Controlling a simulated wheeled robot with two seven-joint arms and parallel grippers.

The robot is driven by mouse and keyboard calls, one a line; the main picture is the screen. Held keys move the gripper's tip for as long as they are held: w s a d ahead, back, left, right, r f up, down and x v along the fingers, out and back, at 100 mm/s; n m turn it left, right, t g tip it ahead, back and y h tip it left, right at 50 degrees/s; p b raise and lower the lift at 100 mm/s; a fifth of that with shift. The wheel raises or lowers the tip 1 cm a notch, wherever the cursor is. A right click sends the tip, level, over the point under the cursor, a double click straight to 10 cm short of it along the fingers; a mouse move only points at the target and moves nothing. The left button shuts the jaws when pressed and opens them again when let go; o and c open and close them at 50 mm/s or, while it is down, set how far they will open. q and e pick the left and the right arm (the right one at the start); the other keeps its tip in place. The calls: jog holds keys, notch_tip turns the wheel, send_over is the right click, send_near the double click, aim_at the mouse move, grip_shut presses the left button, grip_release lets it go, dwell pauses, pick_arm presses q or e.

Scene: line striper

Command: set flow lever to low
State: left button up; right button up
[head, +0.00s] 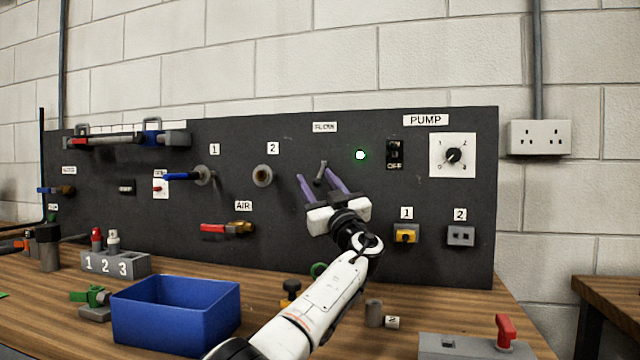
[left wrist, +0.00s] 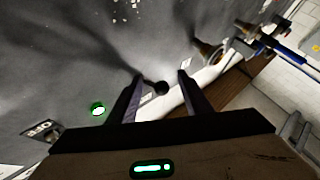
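The flow lever (head: 320,173) is a small grey lever on the dark upright panel, below a label (head: 324,127) that seems to read FLOW. It sticks out and leans slightly to the right in the head view. My left gripper (head: 314,174) reaches up to the panel, its two purple fingers apart with the lever between them. In the left wrist view the lever's dark round end (left wrist: 161,87) shows between the open fingertips (left wrist: 160,77). I cannot tell whether either finger touches it. The marks for its settings are not readable. My right gripper is not in view.
A lit green lamp (head: 360,155) and a black switch (head: 394,155) are right of the lever; the pump dial (head: 453,155) is further right. A brass port (head: 263,176) is to the left. A blue bin (head: 177,312) stands on the bench below.

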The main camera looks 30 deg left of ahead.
pick_arm(q)
jog(key=shift+r, duration=0.3)
notch_tip(320, 180, up, 9)
jog(key=p, duration=0.4)
jog(key=shift+f, duration=0.1)
jog(key=shift+r, duration=0.35)
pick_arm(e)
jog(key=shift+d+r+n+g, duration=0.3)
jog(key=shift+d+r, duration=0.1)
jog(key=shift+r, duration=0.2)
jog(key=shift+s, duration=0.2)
